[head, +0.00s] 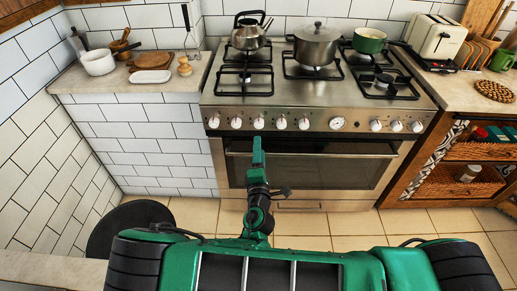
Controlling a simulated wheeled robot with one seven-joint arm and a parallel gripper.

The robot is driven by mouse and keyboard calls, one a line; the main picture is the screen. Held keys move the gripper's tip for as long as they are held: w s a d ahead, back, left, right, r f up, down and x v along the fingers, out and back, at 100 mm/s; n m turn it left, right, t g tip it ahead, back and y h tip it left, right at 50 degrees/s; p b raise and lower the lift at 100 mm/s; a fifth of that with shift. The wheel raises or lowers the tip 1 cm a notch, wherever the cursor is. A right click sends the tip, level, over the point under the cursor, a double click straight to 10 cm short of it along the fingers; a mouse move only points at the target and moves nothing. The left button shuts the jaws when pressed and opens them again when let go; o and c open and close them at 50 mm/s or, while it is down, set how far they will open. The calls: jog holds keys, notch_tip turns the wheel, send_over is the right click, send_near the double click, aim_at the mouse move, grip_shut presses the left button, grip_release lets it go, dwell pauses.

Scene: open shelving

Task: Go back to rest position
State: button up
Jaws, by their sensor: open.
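My green and black arm (258,172) stands in the lower middle of the head view, in front of the oven. A small dark piece at its right side looks like my gripper (284,192). It appears open with nothing in it, though its jaws are too small to make out clearly. No held object shows.
The steel stove (315,122) stands ahead, bearing a kettle (250,32), a lidded pot (315,42) and a green pan (369,40). Counters flank it; the right one holds a toaster (437,37). Wicker baskets (462,183) sit below. Tiled floor (345,222) is clear before the oven.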

jog(key=shift+a, duration=0.15)
jog(key=w+d+r+m+g+h, duration=0.1)
jog(key=d+r+m+g+h, duration=0.2)
jog(key=d, duration=0.4)
jog(key=w+d+m+g+h, duration=0.1)
jog(key=d+m+h, duration=0.25)
jog(key=d, duration=0.25)
jog(key=w+d+r+m+g+h, duration=0.1)
jog(key=d+r+m+g+h, duration=0.2)
jog(key=d, duration=0.4)
jog(key=s+d+r+m+g+h, duration=0.1)
jog(key=s+d+m+g, duration=0.35)
jog(key=d, duration=0.35)
jog(key=s+d+r+m+g, duration=0.1)
jog(key=s+d+m+g, duration=0.35)
jog(key=d, duration=0.35)
jog(key=s+d+r+m+g+y, duration=0.4)
jog(key=s+d+m+y, duration=0.25)
jog(key=s, duration=0.55)
jog(key=s+a+r+y, duration=0.1)
jog(key=s+r+y, duration=0.1)
jog(key=s+r, duration=0.2)
jog(key=s+a+r+m+t+y, duration=0.1)
jog(key=s+r, duration=0.4)
jog(key=s, duration=0.5)
jog(key=shift+s+a+r+y, duration=0.2)
jog(key=shift+r+y, duration=0.1)
jog(key=shift+y, duration=0.5)
